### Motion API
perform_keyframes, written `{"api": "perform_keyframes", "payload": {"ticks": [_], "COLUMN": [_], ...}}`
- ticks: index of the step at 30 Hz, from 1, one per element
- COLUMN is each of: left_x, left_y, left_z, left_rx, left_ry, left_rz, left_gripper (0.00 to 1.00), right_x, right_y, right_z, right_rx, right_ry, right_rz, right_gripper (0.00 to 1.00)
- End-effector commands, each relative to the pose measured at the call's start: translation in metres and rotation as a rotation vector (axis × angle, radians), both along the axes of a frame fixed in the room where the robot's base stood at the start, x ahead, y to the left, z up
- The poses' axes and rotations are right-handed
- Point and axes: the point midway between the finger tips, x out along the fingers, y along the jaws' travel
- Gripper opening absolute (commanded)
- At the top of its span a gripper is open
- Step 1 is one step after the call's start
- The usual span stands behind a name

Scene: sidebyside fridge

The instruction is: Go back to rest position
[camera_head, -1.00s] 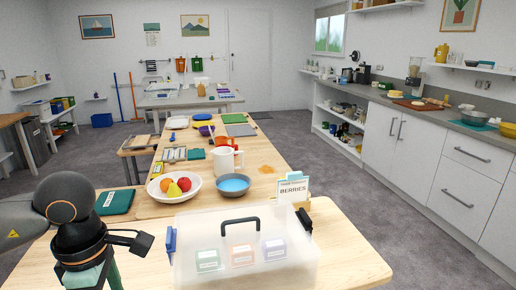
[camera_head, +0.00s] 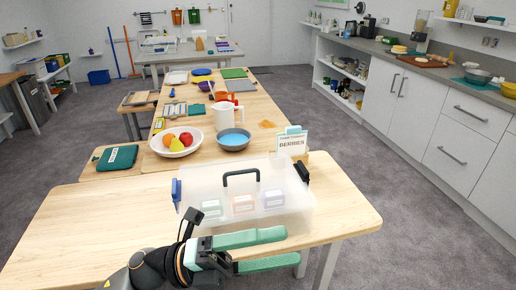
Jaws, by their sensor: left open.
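My left gripper (camera_head: 262,251), with green fingers, is in the camera_head view at the bottom middle. Its fingers are apart with nothing between them, and they point right. It is just in front of a translucent lidded box (camera_head: 252,213) with a dark handle. One finger overlaps the box's lower front edge in the picture; I cannot tell if they touch. My right gripper is not in view.
The box stands on a wooden table (camera_head: 90,225), with bare top to its left. Behind it are a fruit bowl (camera_head: 163,151), a grey-blue bowl (camera_head: 234,140), a white pitcher (camera_head: 222,120) and a berries card (camera_head: 291,146). Grey floor (camera_head: 400,210) lies open to the right.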

Motion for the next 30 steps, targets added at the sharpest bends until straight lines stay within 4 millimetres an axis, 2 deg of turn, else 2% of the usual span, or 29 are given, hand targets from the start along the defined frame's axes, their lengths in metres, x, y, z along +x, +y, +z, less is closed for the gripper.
{"api": "perform_keyframes", "payload": {"ticks": [2,5,8,11,12,14,15,18,21,25,27,30], "left_x": [0.026,0.059,0.084,0.093,0.090,0.080,0.070,0.034,-0.004,-0.044,-0.056,-0.063], "left_y": [0.010,0.031,0.060,0.093,0.107,0.125,0.136,0.160,0.175,0.186,0.189,0.191], "left_z": [-0.005,-0.028,-0.072,-0.134,-0.162,-0.203,-0.230,-0.290,-0.335,-0.368,-0.377,-0.383], "left_rx": [-0.119,-0.243,-0.346,-0.434,-0.463,-0.500,-0.522,-0.560,-0.586,-0.604,-0.610,-0.611], "left_ry": [0.222,0.499,0.788,1.086,1.205,1.373,1.481,1.722,1.913,2.074,2.120,2.147], "left_rz": [0.121,0.278,0.441,0.609,0.676,0.771,0.831,0.967,1.074,1.163,1.190,1.205], "left_gripper": [1.00,1.00,1.00,1.00,1.00,1.00,1.00,1.00,1.00,1.00,1.00,1.00], "right_x": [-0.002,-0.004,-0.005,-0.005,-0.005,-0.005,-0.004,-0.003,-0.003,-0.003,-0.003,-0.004], "right_y": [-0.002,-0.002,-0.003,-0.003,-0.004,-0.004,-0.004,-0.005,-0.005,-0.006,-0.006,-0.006], "right_z": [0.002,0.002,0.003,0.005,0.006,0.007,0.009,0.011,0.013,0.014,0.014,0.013], "right_rx": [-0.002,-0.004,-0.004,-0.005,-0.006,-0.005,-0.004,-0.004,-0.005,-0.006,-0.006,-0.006], "right_ry": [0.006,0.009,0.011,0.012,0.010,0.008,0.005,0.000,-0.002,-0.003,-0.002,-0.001], "right_rz": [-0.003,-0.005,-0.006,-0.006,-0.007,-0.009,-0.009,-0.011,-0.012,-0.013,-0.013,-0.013], "right_gripper": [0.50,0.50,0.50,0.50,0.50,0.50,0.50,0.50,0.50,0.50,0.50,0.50]}}
